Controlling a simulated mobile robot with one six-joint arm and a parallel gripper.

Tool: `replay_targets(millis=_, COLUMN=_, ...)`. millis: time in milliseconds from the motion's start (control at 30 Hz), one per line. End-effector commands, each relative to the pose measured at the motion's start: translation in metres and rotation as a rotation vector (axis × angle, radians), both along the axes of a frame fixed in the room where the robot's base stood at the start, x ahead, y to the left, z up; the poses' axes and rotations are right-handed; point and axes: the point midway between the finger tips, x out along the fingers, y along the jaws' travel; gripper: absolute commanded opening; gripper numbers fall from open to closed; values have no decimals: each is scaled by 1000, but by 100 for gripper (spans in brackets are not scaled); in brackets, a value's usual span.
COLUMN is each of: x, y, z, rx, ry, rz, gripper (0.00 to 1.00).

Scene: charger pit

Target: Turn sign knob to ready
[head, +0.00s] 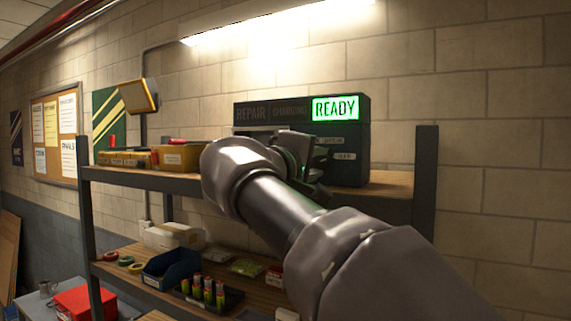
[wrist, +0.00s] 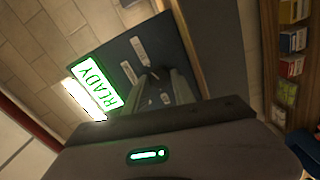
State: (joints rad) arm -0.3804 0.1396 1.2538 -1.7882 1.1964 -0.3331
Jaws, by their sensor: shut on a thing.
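The sign box (head: 349,158) is dark and stands on the top shelf. Its READY panel (head: 335,108) is lit green, while the REPAIR and CHARGING panels beside it are dark. The READY panel also shows in the wrist view (wrist: 96,88). My gripper (head: 309,170) is at the front of the sign box, below the panels. In the wrist view the fingers (wrist: 163,86) reach the box face and are shut on the knob, which they mostly hide. Small white labels (wrist: 139,50) show on the box face around the fingertips.
The top shelf (head: 388,185) has an upright post (head: 425,180) right of the sign box. Yellow bins (head: 180,156) stand to its left. The lower shelf holds a blue bin (head: 172,268) and several batteries (head: 208,291). A light (head: 275,20) hangs above.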

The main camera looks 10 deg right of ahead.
Motion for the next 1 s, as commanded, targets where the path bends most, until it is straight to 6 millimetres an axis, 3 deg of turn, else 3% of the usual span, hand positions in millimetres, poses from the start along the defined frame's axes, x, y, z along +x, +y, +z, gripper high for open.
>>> replay_targets(millis=133, x=0, y=0, z=1, rx=0, ry=-1, rz=0, gripper=0)
replay_targets(millis=167, x=0, y=0, z=1, rx=0, ry=-2, rz=1, gripper=36)
replay_targets(millis=233, x=0, y=0, z=1, rx=-1, ry=-1, rz=1, gripper=50)
replay_targets(millis=267, x=0, y=0, z=1, rx=-1, ry=-1, rz=0, gripper=52)
replay_targets(millis=667, x=-8, y=7, z=0, rx=0, ry=0, rz=3, gripper=52)
replay_targets(millis=867, x=-47, y=36, z=-1, rx=1, ry=-1, rz=6, gripper=52)
replay_targets(millis=1000, x=-84, y=63, z=1, rx=0, ry=-2, rz=7, gripper=52)
